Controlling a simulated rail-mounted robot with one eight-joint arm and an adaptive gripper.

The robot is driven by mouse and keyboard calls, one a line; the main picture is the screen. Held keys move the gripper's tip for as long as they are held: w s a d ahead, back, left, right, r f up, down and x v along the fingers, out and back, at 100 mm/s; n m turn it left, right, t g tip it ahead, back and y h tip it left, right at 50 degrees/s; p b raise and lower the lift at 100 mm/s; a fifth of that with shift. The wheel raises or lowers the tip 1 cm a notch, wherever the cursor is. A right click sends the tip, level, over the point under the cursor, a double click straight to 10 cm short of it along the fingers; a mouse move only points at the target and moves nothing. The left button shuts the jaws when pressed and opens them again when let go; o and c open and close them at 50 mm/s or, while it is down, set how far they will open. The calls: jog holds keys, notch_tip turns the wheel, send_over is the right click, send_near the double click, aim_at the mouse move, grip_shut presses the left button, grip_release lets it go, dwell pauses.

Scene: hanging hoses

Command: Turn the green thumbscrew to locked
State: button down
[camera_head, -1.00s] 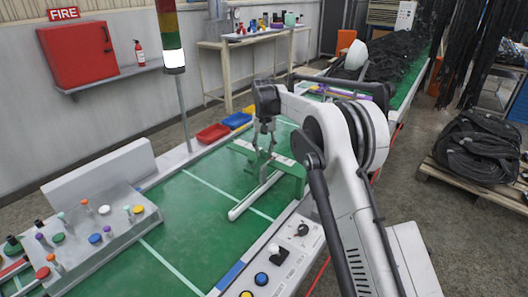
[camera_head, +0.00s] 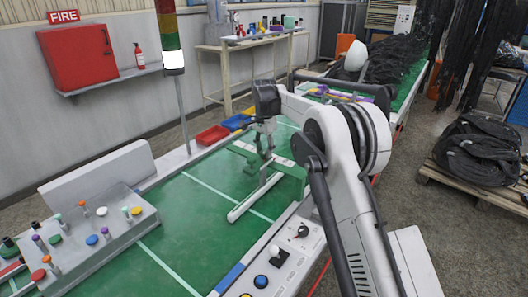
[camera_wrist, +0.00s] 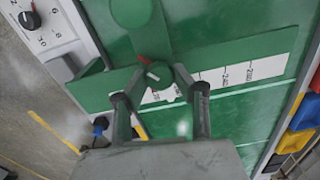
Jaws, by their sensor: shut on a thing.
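The green thumbscrew (camera_wrist: 158,76) sits on a green clamp bar (camera_wrist: 238,60) in the middle of the wrist view. A small red mark and a white mark show beside or on its head; I cannot read its locked setting. My gripper (camera_wrist: 160,96) has one finger on each side of the thumbscrew and is shut on it. In the head view my gripper (camera_head: 265,143) reaches down to the green fixture (camera_head: 290,178), and the thumbscrew is too small to make out there.
A white scale (camera_wrist: 225,75) with printed numbers runs along the bar. A panel with knobs (camera_head: 283,252) lies at the front edge. A button box (camera_head: 100,230) is at left. Red and blue bins (camera_head: 212,135) stand behind. Green belt (camera_head: 190,215) between is clear.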

aim_at(264, 152)
jog(key=shift+m, duration=0.9)
jog(key=c, duration=1.4)
grip_release()
jog(key=shift+r, duration=0.1)
notch_tip(264, 152, up, 12)
jog(key=shift+f, duration=0.1)
